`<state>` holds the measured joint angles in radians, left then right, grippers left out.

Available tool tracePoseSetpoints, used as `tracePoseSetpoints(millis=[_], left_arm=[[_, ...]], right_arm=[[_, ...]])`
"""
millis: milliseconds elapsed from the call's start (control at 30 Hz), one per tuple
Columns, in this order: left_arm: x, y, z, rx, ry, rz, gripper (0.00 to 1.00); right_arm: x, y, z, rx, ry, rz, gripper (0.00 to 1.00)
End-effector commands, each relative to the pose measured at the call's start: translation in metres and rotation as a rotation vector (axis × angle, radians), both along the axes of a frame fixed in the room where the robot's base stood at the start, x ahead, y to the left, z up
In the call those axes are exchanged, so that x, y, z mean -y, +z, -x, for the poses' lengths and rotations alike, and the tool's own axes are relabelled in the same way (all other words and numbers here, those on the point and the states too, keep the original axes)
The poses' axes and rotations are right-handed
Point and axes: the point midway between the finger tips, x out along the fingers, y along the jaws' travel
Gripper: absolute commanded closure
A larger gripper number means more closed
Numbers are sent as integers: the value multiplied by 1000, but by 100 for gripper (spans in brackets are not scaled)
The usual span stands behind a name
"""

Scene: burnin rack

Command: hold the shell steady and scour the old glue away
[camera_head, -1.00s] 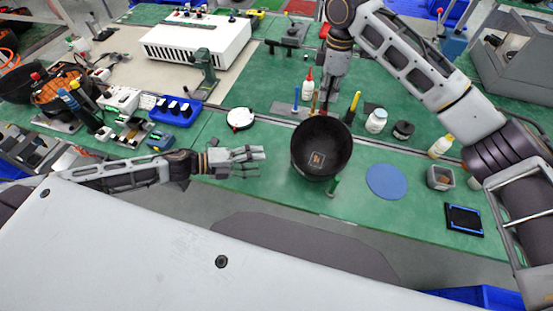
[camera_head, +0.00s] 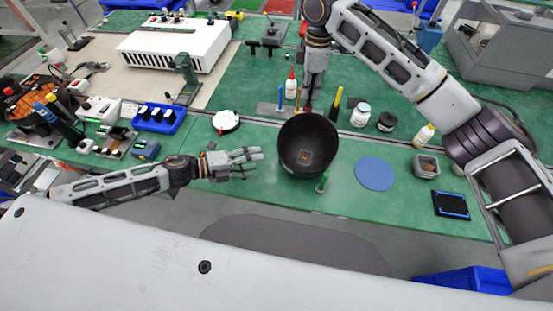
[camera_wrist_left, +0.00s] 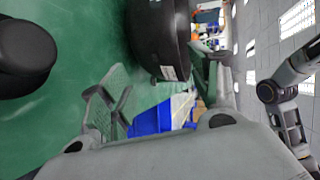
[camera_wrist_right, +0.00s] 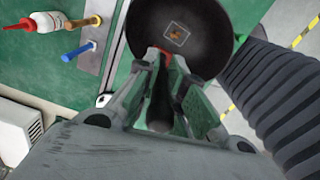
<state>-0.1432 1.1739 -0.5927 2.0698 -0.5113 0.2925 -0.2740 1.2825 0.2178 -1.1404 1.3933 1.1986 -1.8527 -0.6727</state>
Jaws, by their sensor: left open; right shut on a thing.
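The shell is a black round bowl (camera_head: 322,140) on the green bench, with a small framed brown patch (camera_head: 304,155), likely the old glue, inside. The patch also shows in the right wrist view (camera_wrist_right: 177,36). My left gripper (camera_head: 260,162) is open just left of the shell and apart from it; the left wrist view shows the shell's dark side (camera_wrist_left: 160,35) beyond the fingers. My right gripper (camera_wrist_right: 163,72) is shut on a dark-handled tool with an orange-red part (camera_wrist_right: 153,54), behind the shell's far rim. The tool's working end cannot be made out.
A grey tool rack (camera_head: 265,107) with blue- and yellow-handled tools stands behind the shell, near a red-capped bottle (camera_head: 291,90). A green upright post (camera_head: 322,184) stands at the shell's near side.

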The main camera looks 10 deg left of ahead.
Motion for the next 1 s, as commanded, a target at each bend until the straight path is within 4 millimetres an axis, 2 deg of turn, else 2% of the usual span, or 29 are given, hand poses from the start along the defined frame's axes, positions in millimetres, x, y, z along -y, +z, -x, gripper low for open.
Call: tracePoseSetpoints(millis=[1000], left_arm=[[40, -13, -24, 2, -1, 0, 38]], right_arm=[[0, 0, 0, 0, 0, 0, 100]])
